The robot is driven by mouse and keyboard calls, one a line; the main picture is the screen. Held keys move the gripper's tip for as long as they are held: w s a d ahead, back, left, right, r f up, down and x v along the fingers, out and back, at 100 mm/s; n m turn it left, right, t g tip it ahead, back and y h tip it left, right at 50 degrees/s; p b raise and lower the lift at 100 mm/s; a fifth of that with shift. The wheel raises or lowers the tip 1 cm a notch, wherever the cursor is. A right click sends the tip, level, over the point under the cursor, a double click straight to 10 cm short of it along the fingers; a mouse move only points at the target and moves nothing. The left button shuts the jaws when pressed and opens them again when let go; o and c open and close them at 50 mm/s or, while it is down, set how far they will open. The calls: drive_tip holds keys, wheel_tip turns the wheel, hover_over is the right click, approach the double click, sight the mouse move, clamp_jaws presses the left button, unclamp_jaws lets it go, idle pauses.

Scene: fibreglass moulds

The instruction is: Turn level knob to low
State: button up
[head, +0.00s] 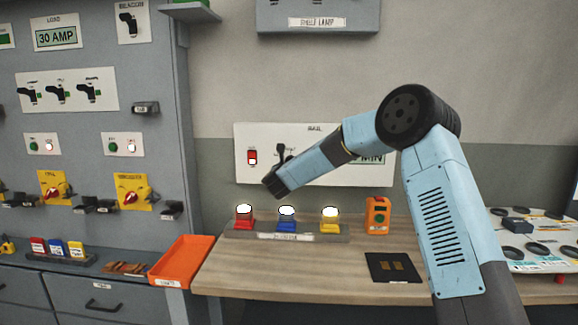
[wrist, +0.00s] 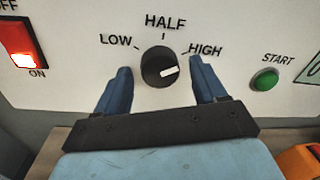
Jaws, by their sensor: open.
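The level knob (wrist: 153,68) is a round black dial on a white panel, seen in the wrist view. The labels LOW, HALF and HIGH stand around it. My gripper (wrist: 160,66) is open, with one blue finger on each side of the knob. Gaps show between the fingers and the knob; depth to it is hard to tell. In the head view, my arm hides the knob on the white panel (head: 243,180).
A red rocker switch (wrist: 22,45) is left of the knob and a green START button (wrist: 265,79) right of it. Below the panel, red, blue and yellow lamps (head: 286,215) and an orange box (head: 377,216) stand on the wooden bench (head: 345,285).

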drive_tip(key=c, duration=1.1)
drive_tip(key=shift+o, duration=0.2)
drive_tip(key=shift+a+n, duration=0.1)
drive_tip(key=shift+n, duration=0.2)
drive_tip(key=n+y, duration=0.1)
drive_tip(key=n, duration=1.1)
drive_tip(key=n+y, duration=0.1)
drive_tip(key=n, duration=1.1)
drive_tip(key=shift+s+f+n+t, duration=0.15)
drive_tip(key=shift+n+t, duration=0.15)
drive_tip(key=shift+n, duration=0.1)
drive_tip(key=shift+d, duration=0.2)
